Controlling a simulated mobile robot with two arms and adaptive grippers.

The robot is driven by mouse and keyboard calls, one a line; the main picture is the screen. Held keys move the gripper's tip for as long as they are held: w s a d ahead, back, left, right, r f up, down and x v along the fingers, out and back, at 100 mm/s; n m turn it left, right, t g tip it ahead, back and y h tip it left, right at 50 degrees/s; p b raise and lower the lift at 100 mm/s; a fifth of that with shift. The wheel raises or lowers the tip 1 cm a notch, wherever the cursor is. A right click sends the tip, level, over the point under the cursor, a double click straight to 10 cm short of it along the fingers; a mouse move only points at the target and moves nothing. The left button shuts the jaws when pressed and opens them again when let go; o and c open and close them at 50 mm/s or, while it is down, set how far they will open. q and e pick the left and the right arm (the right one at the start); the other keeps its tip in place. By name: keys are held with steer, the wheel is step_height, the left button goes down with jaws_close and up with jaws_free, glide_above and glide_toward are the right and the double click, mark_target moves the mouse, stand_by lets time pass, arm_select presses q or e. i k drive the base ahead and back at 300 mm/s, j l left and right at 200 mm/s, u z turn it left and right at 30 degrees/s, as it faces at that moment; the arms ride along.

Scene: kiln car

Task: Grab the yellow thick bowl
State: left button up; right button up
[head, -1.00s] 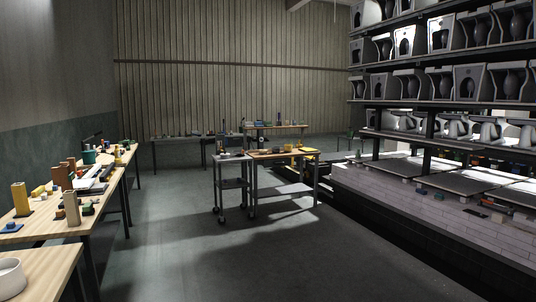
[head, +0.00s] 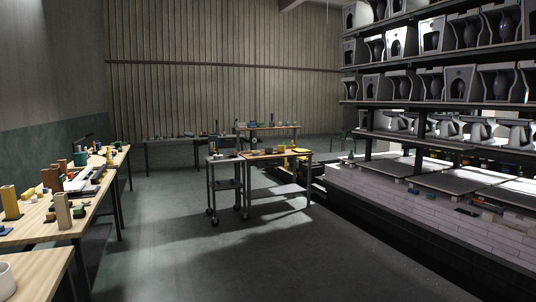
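I cannot make out a yellow thick bowl for certain. A small flat yellow thing (head: 301,150) lies at the right end of the wooden-topped table (head: 262,155) in the middle distance; it is too small to tell its shape. A white round vessel (head: 5,279) is cut off by the left edge at the lower left. Neither of my grippers shows in the head view.
The long bench (head: 35,232) runs along the left wall. A dark wheeled cart (head: 226,184) stands against the middle table. The kiln car (head: 420,208), with racks of grey ware above it, fills the right. The grey floor (head: 190,245) between them is clear.

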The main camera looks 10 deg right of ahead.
mark_target(280, 149)
steer(key=i+z, duration=0.4)
steer(key=i, duration=1.9)
steer(key=i+l, duration=0.1)
steer(key=i, duration=5.55)
steer(key=l, duration=0.1)
